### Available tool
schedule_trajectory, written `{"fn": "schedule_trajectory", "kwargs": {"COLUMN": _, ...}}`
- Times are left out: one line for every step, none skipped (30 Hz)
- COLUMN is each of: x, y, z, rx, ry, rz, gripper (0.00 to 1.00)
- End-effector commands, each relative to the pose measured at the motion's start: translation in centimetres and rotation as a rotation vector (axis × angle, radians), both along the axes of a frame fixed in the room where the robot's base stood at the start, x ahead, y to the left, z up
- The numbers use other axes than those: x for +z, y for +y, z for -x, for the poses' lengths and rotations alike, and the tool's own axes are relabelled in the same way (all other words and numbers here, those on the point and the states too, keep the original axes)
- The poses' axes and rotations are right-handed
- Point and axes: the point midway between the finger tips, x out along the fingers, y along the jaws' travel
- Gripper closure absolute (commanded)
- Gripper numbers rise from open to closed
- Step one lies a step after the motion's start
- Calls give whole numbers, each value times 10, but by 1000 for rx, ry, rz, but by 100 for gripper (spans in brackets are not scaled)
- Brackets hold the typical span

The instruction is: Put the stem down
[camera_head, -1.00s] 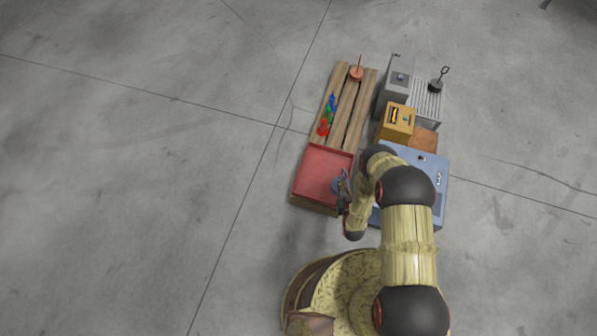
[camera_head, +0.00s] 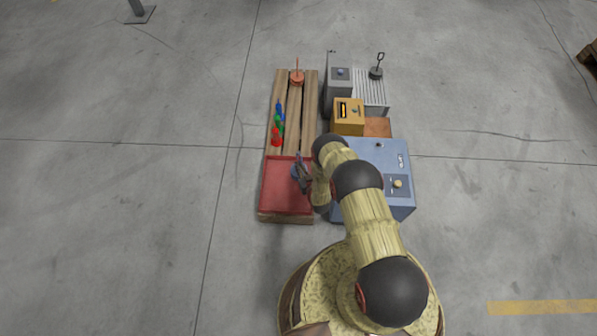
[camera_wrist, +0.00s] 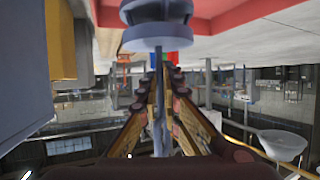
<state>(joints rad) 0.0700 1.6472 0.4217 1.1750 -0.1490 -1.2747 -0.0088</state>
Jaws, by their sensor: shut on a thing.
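The stem is a thin grey-blue rod (camera_wrist: 158,112) with round blue-grey discs (camera_wrist: 157,35) at one end. My gripper (camera_wrist: 160,88) is shut on the rod, with a finger on each side in the wrist view. In the head view my gripper (camera_head: 303,178) is over the right part of the red tray (camera_head: 282,203). A small blue bit of the stem (camera_head: 295,172) shows beside the fingers there. I cannot tell whether the stem touches the tray.
Red (camera_head: 277,138), green and blue pieces stand on wooden planks (camera_head: 305,110) behind the tray, with an orange spindle (camera_head: 297,78) farther back. A blue box (camera_head: 375,160), a yellow box (camera_head: 348,115) and a grey box (camera_head: 339,85) stand to the right. The tray's left part is bare.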

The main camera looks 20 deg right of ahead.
Motion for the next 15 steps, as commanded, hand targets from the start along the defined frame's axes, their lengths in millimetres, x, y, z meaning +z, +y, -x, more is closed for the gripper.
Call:
{"fn": "schedule_trajectory", "kwargs": {"x": -7, "y": 0, "z": -8, "rx": 0, "ry": -8, "rz": 0, "gripper": 100}}
{"fn": "schedule_trajectory", "kwargs": {"x": -10, "y": 0, "z": -11, "rx": 0, "ry": -7, "rz": 0, "gripper": 100}}
{"fn": "schedule_trajectory", "kwargs": {"x": -13, "y": 0, "z": -13, "rx": 0, "ry": -7, "rz": 0, "gripper": 100}}
{"fn": "schedule_trajectory", "kwargs": {"x": -14, "y": -1, "z": -15, "rx": 0, "ry": -7, "rz": -1, "gripper": 100}}
{"fn": "schedule_trajectory", "kwargs": {"x": -15, "y": -1, "z": -16, "rx": 0, "ry": -7, "rz": -1, "gripper": 100}}
{"fn": "schedule_trajectory", "kwargs": {"x": -16, "y": -1, "z": -18, "rx": 0, "ry": -7, "rz": -1, "gripper": 100}}
{"fn": "schedule_trajectory", "kwargs": {"x": -16, "y": -1, "z": -19, "rx": 0, "ry": -7, "rz": -1, "gripper": 100}}
{"fn": "schedule_trajectory", "kwargs": {"x": -17, "y": -1, "z": -19, "rx": 0, "ry": -7, "rz": -1, "gripper": 100}}
{"fn": "schedule_trajectory", "kwargs": {"x": -19, "y": -1, "z": -21, "rx": 0, "ry": -7, "rz": -1, "gripper": 100}}
{"fn": "schedule_trajectory", "kwargs": {"x": -21, "y": -1, "z": -22, "rx": 0, "ry": -8, "rz": -1, "gripper": 100}}
{"fn": "schedule_trajectory", "kwargs": {"x": -24, "y": -1, "z": -24, "rx": 0, "ry": -8, "rz": -1, "gripper": 100}}
{"fn": "schedule_trajectory", "kwargs": {"x": -29, "y": -1, "z": -28, "rx": 0, "ry": -8, "rz": -1, "gripper": 100}}
{"fn": "schedule_trajectory", "kwargs": {"x": -35, "y": -1, "z": -26, "rx": 0, "ry": -5, "rz": 0, "gripper": 100}}
{"fn": "schedule_trajectory", "kwargs": {"x": -40, "y": -1, "z": -25, "rx": 0, "ry": -4, "rz": 0, "gripper": 100}}
{"fn": "schedule_trajectory", "kwargs": {"x": -47, "y": -1, "z": -25, "rx": 0, "ry": -4, "rz": 0, "gripper": 100}}
